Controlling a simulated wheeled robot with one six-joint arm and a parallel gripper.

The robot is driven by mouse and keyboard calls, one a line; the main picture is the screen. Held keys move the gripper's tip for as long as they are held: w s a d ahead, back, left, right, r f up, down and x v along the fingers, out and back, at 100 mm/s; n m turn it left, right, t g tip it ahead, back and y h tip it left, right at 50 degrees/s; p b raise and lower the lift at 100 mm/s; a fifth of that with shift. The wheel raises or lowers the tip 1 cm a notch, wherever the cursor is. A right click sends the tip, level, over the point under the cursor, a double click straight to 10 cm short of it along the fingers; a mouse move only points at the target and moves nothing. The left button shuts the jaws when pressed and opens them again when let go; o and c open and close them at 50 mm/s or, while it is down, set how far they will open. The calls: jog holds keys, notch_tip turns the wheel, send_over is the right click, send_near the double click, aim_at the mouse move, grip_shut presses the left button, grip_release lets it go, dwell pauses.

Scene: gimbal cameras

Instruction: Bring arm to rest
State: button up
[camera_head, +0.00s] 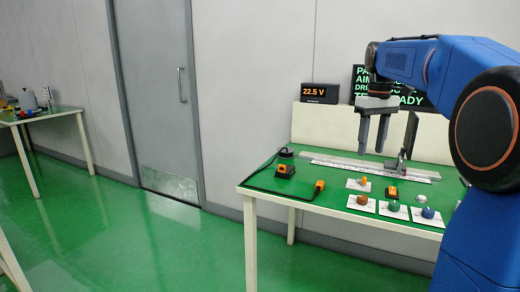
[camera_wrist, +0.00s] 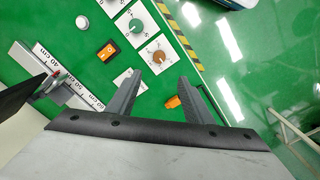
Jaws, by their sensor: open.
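My gripper (camera_head: 374,138) hangs above the green-topped table (camera_head: 262,184) in the head view, fingers pointing down. In the wrist view its two fingers (camera_wrist: 159,100) are spread apart, with nothing between them but the bench below. My blue arm reaches in from the right side of the head view. The gripper is clear of the tabletop and touches nothing that I can see.
On the table are an orange rocker switch (camera_wrist: 108,50), a green knob (camera_wrist: 136,25), a brown knob (camera_wrist: 159,57), a ruler rail (camera_head: 350,165) and a black device (camera_head: 285,165). A 22.5 V display (camera_head: 319,93) stands behind. Open floor lies left.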

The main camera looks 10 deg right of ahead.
jog(key=s+a+f+t, duration=0.1)
jog(key=s+a+f, duration=0.4)
jog(key=s, duration=0.5)
jog(key=s+a+f+m+t, duration=0.1)
jog(key=s+a+f, duration=0.4)
jog(key=s+f, duration=0.5)
jog(key=s+a+f+m+t, duration=0.1)
jog(key=s+a+f+t, duration=0.1)
jog(key=s+a+f, duration=0.3)
jog(key=s+f, duration=0.3)
jog(key=s, duration=0.2)
jog(key=shift+a+f+t, duration=0.2)
jog(key=shift+a+t, duration=0.15)
jog(key=shift+t, duration=0.05)
